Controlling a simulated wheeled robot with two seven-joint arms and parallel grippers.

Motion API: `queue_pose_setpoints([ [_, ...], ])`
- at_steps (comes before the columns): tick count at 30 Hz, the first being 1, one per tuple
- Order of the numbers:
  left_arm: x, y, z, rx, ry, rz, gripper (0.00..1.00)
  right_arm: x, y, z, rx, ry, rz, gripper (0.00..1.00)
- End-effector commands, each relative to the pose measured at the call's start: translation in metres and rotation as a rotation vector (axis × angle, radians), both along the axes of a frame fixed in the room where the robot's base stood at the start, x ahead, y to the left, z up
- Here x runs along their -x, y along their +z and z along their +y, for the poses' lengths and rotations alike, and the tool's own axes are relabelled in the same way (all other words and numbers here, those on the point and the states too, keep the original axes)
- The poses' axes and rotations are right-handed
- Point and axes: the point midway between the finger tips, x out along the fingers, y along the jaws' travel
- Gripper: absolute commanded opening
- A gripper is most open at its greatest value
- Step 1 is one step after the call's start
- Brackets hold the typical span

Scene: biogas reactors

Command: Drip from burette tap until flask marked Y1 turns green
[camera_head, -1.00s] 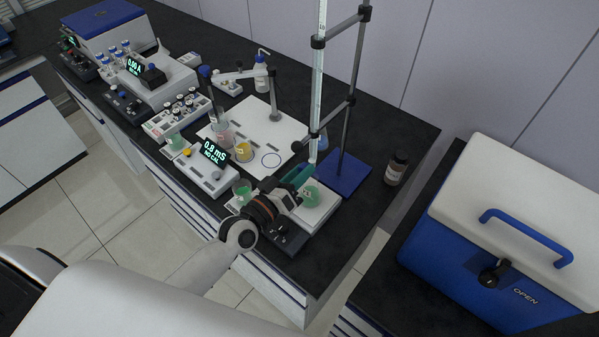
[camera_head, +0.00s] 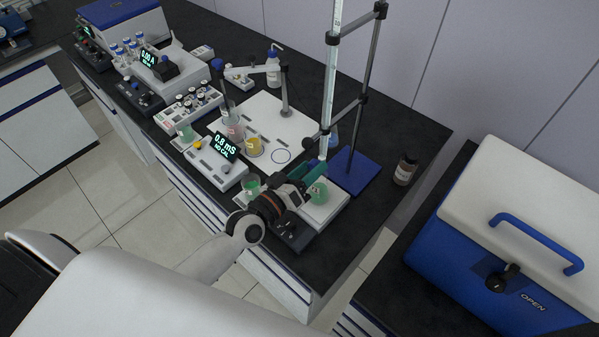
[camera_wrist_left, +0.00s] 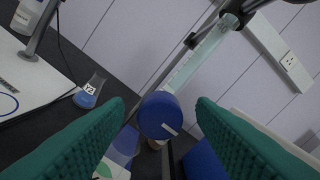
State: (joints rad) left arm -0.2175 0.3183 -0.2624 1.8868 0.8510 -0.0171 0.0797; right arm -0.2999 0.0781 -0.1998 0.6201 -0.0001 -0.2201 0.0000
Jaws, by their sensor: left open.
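My left gripper (camera_head: 312,172) is open beside the lower end of the burette (camera_head: 330,92). In the left wrist view its green finger pads (camera_wrist_left: 160,130) stand apart on either side of a round blue knob (camera_wrist_left: 160,114), which looks like the burette tap; I cannot tell whether they touch it. The burette tube (camera_wrist_left: 200,55) rises behind. A flask with green liquid (camera_head: 319,194) stands on a white plate (camera_head: 328,212) below the gripper, partly hidden; its label is unreadable. A blue-liquid flask (camera_wrist_left: 88,93) has a label that looks like Y3. My right gripper is out of view.
The blue stand base (camera_head: 352,172) and a brown bottle (camera_head: 405,172) are right of the burette. A blue and white box (camera_head: 510,235) stands at right.

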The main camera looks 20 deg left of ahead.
Motion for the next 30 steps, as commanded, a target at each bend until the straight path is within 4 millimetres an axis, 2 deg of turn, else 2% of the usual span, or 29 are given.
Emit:
queue_pose_setpoints([
  [5,0.024,-0.004,0.009,-0.002,0.000,0.003,0.51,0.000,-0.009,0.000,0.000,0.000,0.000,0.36],
  [12,0.074,-0.005,0.027,-0.002,-0.001,0.004,0.51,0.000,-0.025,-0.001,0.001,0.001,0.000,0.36],
  [16,0.094,-0.004,0.034,-0.003,0.000,0.003,0.51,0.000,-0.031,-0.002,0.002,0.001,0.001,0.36],
  [22,0.109,-0.001,0.040,0.000,-0.001,0.001,0.51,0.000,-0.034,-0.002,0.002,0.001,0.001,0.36],
  [30,0.110,0.000,0.040,0.000,0.001,-0.001,0.51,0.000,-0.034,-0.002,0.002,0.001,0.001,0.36],
])
